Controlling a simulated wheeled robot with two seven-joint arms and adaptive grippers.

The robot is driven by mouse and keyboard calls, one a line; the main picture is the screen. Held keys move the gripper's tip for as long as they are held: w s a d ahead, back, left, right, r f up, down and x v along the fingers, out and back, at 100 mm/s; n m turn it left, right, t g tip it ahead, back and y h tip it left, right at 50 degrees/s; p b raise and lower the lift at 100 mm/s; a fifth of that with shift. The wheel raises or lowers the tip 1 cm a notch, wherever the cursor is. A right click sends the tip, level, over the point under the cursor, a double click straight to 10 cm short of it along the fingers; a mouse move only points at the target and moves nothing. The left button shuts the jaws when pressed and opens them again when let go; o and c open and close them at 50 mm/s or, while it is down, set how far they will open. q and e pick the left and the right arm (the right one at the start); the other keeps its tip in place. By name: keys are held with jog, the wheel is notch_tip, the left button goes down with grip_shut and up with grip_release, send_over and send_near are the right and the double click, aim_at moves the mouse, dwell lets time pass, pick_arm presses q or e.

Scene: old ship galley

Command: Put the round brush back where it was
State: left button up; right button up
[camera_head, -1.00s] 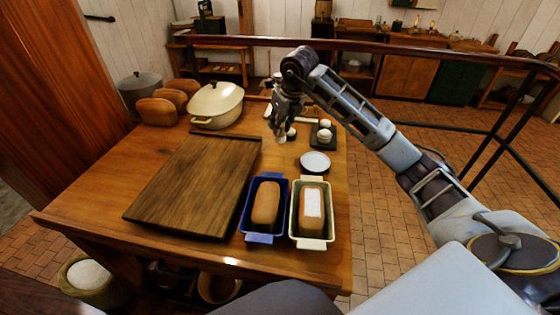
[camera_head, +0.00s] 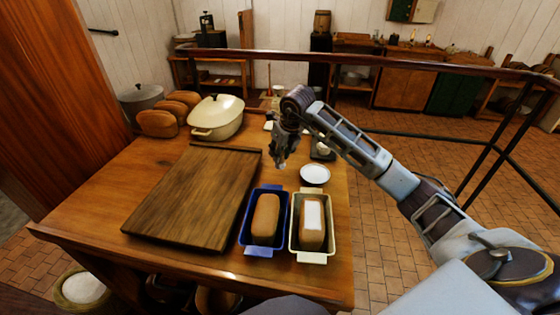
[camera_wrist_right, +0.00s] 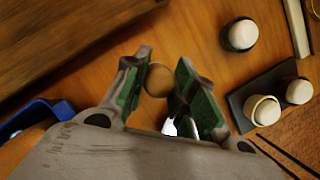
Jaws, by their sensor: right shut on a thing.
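My right gripper (camera_head: 281,162) hangs over the table between the cutting board and the small white dish. In the right wrist view its two green-lined fingers (camera_wrist_right: 165,95) are shut on a round brown wooden knob (camera_wrist_right: 158,79), which I take to be the round brush. The rest of the brush is hidden, and it cannot be made out in the head view. A white patch shows between the fingers, too covered to identify. My left gripper is not in view.
Near the gripper are the cutting board (camera_head: 190,200), white dish (camera_head: 315,174), blue loaf tin (camera_head: 247,217) and cream loaf tin (camera_head: 312,257). A cream casserole (camera_head: 215,120) stands behind the board.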

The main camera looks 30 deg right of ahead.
jog(key=shift+f, duration=1.85)
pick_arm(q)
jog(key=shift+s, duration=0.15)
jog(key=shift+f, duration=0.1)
pick_arm(e)
jog(key=shift+f, duration=0.1)
jog(key=o, duration=0.6)
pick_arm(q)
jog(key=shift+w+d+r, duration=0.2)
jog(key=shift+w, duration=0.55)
pick_arm(e)
jog(key=o, duration=0.5)
jog(key=shift+c, duration=0.2)
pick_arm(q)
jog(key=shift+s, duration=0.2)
